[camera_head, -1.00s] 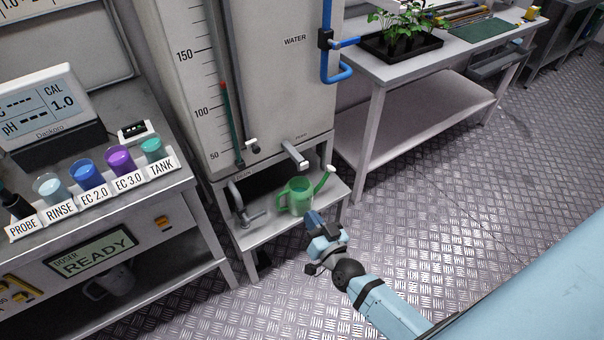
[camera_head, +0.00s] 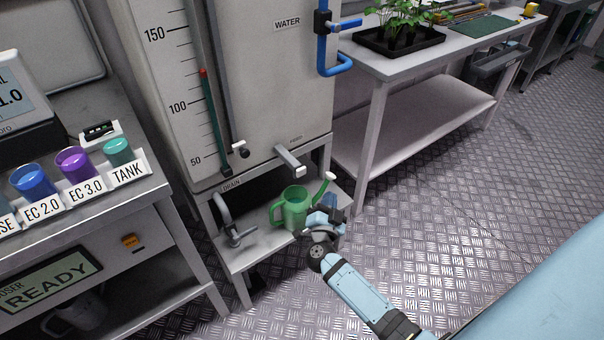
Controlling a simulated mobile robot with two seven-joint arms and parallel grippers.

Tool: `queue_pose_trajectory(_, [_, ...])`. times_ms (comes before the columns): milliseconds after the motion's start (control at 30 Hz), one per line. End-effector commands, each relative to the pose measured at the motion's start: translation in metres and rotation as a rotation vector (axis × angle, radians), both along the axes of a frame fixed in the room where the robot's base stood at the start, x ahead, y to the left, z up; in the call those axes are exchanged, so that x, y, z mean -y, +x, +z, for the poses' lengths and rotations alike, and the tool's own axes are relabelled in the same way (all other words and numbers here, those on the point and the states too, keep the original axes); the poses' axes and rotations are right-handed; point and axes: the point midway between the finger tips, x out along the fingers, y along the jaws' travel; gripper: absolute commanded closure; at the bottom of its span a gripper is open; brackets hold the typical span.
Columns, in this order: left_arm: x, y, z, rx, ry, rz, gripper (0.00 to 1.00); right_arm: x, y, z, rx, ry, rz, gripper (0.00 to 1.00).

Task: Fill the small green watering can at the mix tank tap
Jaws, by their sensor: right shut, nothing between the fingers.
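The small green watering can (camera_head: 294,209) stands upright on the low shelf under the mix tank (camera_head: 268,105). Its handle is on the left and its spout points up to the right, with a pale tip. The tank tap (camera_head: 291,158) juts out just above the can's open top. Whether there is water in the can cannot be told. My right gripper (camera_head: 327,208) is shut and empty, close at the can's right side below the spout; whether it touches the can cannot be told. My left gripper is not in view.
A grey drain valve and pipe (camera_head: 233,232) sit left of the can on the shelf (camera_head: 252,252). The doser bench (camera_head: 168,188) with labelled cups stands at left. A table with a plant tray (camera_head: 399,45) stands at right. The floor in front is clear.

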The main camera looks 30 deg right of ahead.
Motion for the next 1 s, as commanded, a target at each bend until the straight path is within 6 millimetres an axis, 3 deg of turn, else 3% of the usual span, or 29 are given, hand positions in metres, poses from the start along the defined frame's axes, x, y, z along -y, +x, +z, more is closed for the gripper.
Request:
queue_pose_trajectory(167, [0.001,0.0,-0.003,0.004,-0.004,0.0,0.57,-0.001,0.008,-0.001,0.001,-0.001,0.001,1.0])
queue_pose_trajectory(400, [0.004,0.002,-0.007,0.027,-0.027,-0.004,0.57,-0.003,0.039,-0.003,0.004,0.0,0.002,1.0])
queue_pose_trajectory(567, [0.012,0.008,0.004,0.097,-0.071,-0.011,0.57,-0.005,0.061,-0.004,0.002,-0.001,0.003,1.0])
queue_pose_trajectory(700, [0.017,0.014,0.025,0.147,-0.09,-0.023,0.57,-0.006,0.076,0.0,0.0,-0.002,0.001,1.0])
queue_pose_trajectory(1000, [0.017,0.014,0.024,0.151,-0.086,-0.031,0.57,-0.007,0.088,0.0,0.001,-0.001,0.002,1.0])
